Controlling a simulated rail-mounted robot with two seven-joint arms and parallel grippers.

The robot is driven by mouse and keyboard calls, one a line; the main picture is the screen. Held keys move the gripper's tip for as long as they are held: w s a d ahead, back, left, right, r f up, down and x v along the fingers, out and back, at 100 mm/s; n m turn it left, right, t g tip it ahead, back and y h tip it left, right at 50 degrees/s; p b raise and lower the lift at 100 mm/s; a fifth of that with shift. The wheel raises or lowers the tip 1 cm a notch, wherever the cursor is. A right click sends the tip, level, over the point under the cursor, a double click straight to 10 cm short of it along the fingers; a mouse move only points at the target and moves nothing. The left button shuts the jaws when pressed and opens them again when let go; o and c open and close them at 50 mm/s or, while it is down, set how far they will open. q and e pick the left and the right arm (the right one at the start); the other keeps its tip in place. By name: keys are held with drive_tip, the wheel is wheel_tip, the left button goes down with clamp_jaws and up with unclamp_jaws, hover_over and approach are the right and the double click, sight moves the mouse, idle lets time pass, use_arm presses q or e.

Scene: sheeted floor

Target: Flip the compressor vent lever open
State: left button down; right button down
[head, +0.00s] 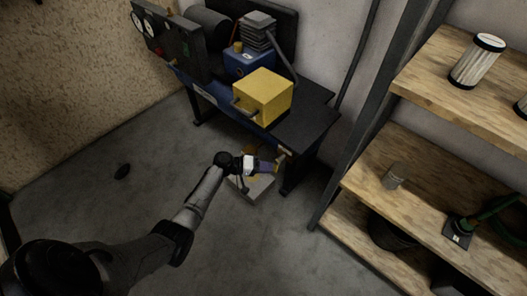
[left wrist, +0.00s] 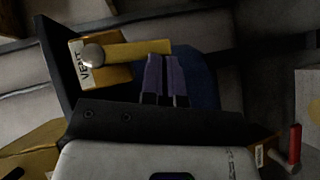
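The vent lever (left wrist: 140,49) is a flat yellow bar in the left wrist view. It runs from a round silver pivot to the right, on a yellow block (left wrist: 112,73) labelled VENT. My left gripper (left wrist: 166,58) has its two purple fingers close together, with their tips at the lever's lower edge near its right end. I cannot tell whether they touch it. No object shows between the fingers. In the head view my left gripper (head: 272,167) is low beside the front right of the compressor bench (head: 300,125); the lever is too small to make out clearly there.
A red-handled valve (left wrist: 295,143) is at the lower right of the left wrist view. In the head view a yellow box (head: 262,97) and a gauge panel (head: 168,42) are on the bench. A wooden shelf unit (head: 430,185) stands at the right. The floor at front left is mostly clear.

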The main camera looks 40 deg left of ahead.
use_arm(q)
drive_tip(key=shift+d+f, duration=0.1)
drive_tip(key=shift+d, duration=0.15)
idle(0.4)
drive_tip(key=shift+a, duration=0.1)
use_arm(e)
drive_tip(key=shift+f, duration=0.1)
